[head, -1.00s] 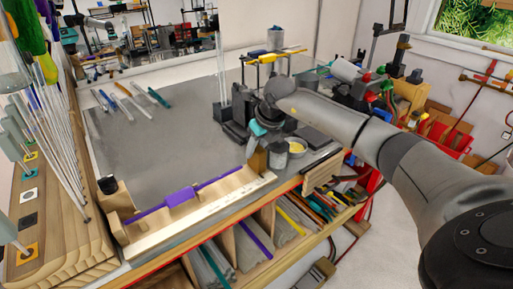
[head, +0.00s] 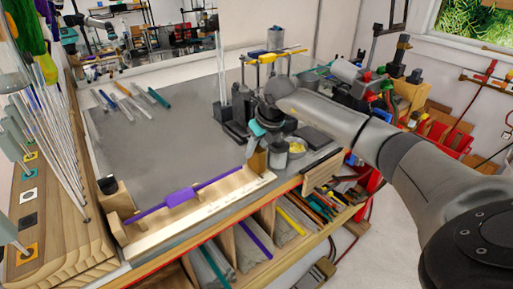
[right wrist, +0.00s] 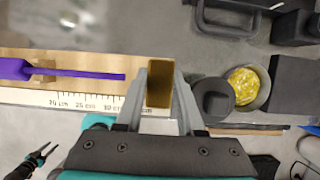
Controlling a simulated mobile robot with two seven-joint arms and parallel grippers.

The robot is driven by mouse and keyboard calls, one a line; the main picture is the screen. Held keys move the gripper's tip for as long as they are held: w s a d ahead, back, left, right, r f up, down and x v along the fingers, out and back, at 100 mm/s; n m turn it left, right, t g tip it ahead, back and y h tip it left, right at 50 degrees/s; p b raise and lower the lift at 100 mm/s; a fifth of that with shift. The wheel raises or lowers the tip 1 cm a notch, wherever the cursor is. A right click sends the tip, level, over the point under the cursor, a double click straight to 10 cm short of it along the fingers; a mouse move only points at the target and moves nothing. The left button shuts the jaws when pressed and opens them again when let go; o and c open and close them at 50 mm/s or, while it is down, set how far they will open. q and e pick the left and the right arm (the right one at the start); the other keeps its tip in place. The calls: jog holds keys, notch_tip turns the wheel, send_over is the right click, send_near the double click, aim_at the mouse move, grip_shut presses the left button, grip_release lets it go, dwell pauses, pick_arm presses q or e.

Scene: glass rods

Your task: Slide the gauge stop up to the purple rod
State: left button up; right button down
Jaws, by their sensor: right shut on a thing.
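The purple rod (head: 205,184) lies along a pale wooden gauge (head: 190,218) with a ruler scale on its front edge. It has a thicker purple section near its middle. The gauge stop (head: 257,161), a brown block, stands at the gauge's right end. My right gripper (head: 258,146) is shut on it from above. In the right wrist view the stop (right wrist: 160,84) sits between the two fingers, and the purple rod's end (right wrist: 118,76) is to its left, with a small gap between them. My left gripper is not in view.
A grey cup with yellow contents (head: 297,146) stands just right of the stop. Black stands (head: 235,130) are behind the gripper. A wooden rack of clear rods (head: 65,220) is at the left. The middle of the grey bench (head: 170,140) is clear.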

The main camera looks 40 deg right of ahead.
jog(key=a, duration=0.4)
jog(key=shift+a+p, duration=0.1)
jog(key=shift+p, duration=0.2)
jog(key=c, duration=0.8)
grip_release()
jog(key=b+v, duration=0.1)
jog(key=v, duration=1.4)
jog(key=shift+s, duration=0.2)
jog(key=shift+r, duration=0.15)
